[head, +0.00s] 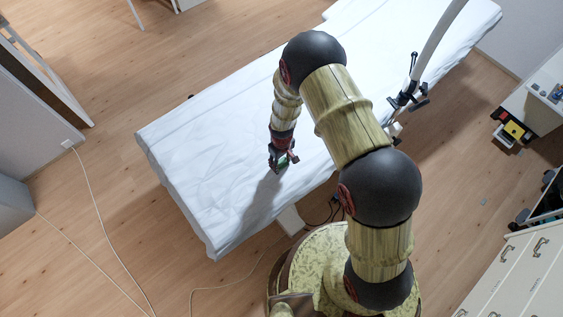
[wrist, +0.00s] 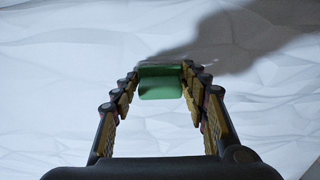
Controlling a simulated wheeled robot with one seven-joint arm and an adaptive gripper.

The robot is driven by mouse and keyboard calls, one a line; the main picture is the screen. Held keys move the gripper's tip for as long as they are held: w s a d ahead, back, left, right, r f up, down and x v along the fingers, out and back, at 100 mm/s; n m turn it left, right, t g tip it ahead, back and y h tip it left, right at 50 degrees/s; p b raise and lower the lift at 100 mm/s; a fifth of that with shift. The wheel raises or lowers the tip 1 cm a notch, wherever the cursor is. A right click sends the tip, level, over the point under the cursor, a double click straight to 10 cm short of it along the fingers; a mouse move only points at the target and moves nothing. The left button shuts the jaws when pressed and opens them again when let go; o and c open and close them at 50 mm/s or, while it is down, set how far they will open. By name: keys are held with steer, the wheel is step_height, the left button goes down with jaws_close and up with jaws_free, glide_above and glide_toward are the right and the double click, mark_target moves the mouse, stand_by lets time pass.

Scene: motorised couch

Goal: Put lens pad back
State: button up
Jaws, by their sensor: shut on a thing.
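My gripper (wrist: 160,88) is shut on a small green pad (wrist: 160,86), which sits between its two fingertips in the wrist view. In the head view my gripper (head: 283,160) is low over the white-sheeted couch (head: 215,190), near its front edge, with a bit of the green pad (head: 281,164) showing at the fingertips. The white sheet (wrist: 60,75) fills the wrist view behind the pad. I cannot tell whether the pad touches the sheet.
A black clamp-like fixture (head: 408,97) stands at the couch's right side below a grey arm. A white cabinet (head: 535,105) with an open drawer (head: 514,130) holding a yellow item is at the right. White drawers (head: 515,280) stand at the lower right. Cables (head: 90,200) lie on the floor.

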steer(key=shift+f, duration=0.15)
steer(key=o, duration=1)
steer(key=shift+r, duration=0.2)
